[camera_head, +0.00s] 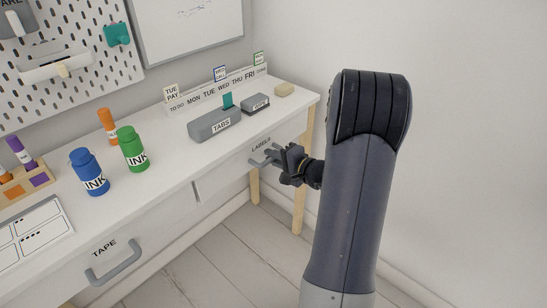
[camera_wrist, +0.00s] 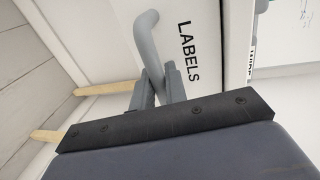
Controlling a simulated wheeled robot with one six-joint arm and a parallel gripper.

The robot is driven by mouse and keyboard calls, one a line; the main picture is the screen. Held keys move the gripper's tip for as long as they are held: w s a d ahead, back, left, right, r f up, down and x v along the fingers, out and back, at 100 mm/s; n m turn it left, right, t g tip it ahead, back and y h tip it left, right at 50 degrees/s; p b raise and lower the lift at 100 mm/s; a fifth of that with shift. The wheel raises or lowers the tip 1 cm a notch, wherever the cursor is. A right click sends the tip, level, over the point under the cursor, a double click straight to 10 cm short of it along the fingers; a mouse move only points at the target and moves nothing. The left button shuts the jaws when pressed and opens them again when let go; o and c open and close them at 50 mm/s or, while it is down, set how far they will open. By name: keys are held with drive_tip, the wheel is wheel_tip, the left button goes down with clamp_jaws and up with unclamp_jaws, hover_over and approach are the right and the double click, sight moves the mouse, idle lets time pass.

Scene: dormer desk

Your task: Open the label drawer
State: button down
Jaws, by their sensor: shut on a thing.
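The label drawer (camera_head: 226,176) is a white front marked LABELS at the right part of the desk. It looks shut in the head view. Its grey bar handle (camera_head: 257,162) has my gripper (camera_head: 282,158) at its right part. In the wrist view the drawer front (camera_wrist: 215,45) shows the word LABELS, and the curved grey handle (camera_wrist: 149,45) runs down between the two fingers of my gripper (camera_wrist: 158,85). The fingers are shut on the handle. The handle's lower end is hidden by the fingers and the gripper body.
A TAPE drawer handle (camera_head: 113,264) juts out at left. The floor (camera_head: 240,250) below is clear.

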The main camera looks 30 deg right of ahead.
drive_tip(key=shift+s+f, duration=0.1)
drive_tip(key=shift+s, duration=0.05)
drive_tip(key=f+b+v, duration=0.2)
drive_tip(key=b+v, duration=0.1)
drive_tip(key=v, duration=0.7)
drive_tip(key=s+f+b+v, duration=0.1)
drive_tip(key=f+b+v, duration=0.1)
drive_tip(key=v, duration=0.8)
drive_tip(key=shift+s+d+b, duration=0.2)
drive_tip(key=shift+s+b, duration=0.1)
drive_tip(key=shift+b, duration=0.3)
drive_tip(key=c, duration=1.5)
unclamp_jaws()
drive_tip(key=p+v, duration=0.2)
drive_tip(key=v, duration=0.8)
drive_tip(key=shift+s+d, duration=0.1)
drive_tip(key=shift+s, duration=0.25)
